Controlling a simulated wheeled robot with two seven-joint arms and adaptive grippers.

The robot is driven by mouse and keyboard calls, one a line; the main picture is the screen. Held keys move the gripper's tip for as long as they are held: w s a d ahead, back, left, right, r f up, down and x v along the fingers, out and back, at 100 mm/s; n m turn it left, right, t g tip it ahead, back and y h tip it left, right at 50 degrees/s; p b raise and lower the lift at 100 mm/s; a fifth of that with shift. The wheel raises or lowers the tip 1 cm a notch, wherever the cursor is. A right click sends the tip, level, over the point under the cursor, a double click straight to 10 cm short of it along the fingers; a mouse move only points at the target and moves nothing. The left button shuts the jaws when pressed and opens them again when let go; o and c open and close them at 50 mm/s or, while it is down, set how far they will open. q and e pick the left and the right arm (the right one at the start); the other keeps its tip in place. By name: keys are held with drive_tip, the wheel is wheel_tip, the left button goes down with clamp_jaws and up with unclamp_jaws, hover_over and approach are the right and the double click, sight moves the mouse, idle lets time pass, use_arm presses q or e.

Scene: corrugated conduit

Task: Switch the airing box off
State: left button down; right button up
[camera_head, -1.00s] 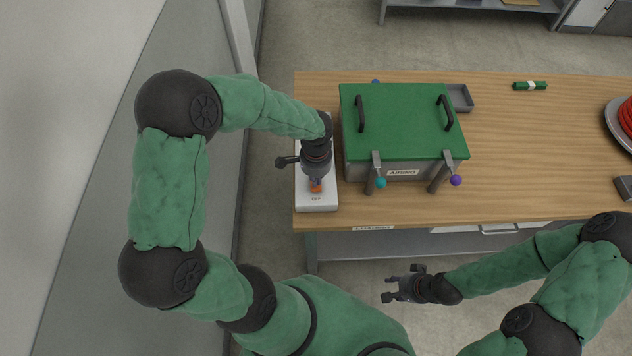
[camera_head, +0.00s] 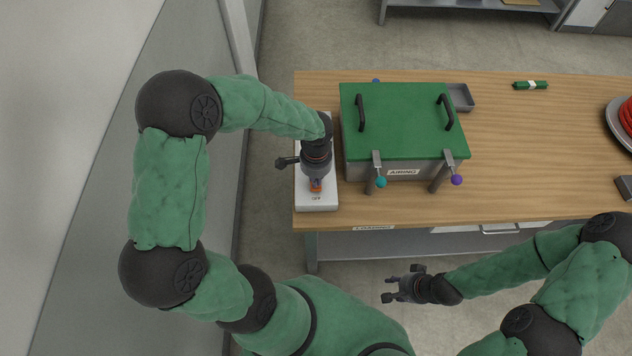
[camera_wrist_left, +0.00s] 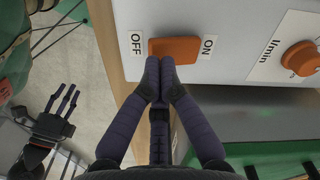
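The airing box (camera_head: 400,120) has a green lid with two black handles and an "AIRING" label on its front. A white control box (camera_head: 317,203) stands at its left. In the left wrist view its orange switch (camera_wrist_left: 175,48) lies between the "OFF" label and the "ON" label; which way it is tipped I cannot tell. My left gripper (camera_wrist_left: 160,68) has its fingertips together at the switch's edge, nearer the OFF end; contact is unclear. It hides part of the control box in the head view (camera_head: 317,178). My right gripper (camera_head: 389,289) is open and empty in front of the table.
An orange knob (camera_wrist_left: 300,58) marked "l/min" is on the same panel. The table's right middle is clear.

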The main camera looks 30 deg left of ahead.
use_arm(q)
drive_tip(key=shift+f+b, duration=0.75)
drive_tip(key=shift+f, duration=0.2)
idle(0.6)
drive_tip(key=shift+r, duration=0.15)
drive_tip(key=shift+r+p, duration=2.75)
drive_tip(key=shift+r, duration=0.65)
drive_tip(key=shift+f, duration=0.1)
